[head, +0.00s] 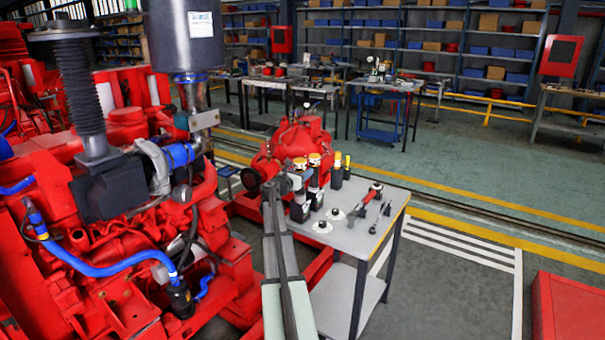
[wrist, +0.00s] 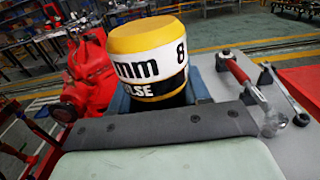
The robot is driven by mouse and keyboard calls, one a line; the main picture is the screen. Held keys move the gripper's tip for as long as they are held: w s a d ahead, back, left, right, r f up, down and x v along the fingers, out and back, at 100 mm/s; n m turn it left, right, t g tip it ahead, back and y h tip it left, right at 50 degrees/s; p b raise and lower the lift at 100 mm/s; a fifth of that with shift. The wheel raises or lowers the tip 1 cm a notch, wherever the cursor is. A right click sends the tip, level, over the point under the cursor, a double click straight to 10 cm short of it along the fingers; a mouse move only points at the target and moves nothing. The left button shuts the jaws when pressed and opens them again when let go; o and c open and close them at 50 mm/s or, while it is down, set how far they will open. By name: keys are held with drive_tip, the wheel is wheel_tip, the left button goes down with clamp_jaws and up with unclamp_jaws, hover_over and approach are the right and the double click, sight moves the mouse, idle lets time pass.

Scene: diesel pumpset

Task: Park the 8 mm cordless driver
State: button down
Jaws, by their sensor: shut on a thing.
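The 8 mm driver (wrist: 150,65) fills the upper middle of the wrist view, with a yellow cap end and a white and black band reading "mm 8" and "LSE". My gripper (wrist: 155,108) is shut on it; a dark grey pad lies across its near side and hides its lower part. In the head view my gripper (head: 297,183) is above the near left part of the grey table (head: 352,242). I cannot tell whether the held driver touches the table.
Two dark holders with yellow tops (head: 337,170) stand farther back. The red engine (head: 110,270) crowds the left.

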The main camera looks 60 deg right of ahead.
drive_tip(key=shift+f, duration=0.95)
idle(0.8)
drive_tip(key=shift+c, duration=2.3)
unclamp_jaws()
drive_tip(key=shift+f, duration=0.1)
drive_tip(key=shift+a, duration=0.1)
drive_tip(key=a, duration=1.3)
drive_tip(key=shift+a, duration=0.3)
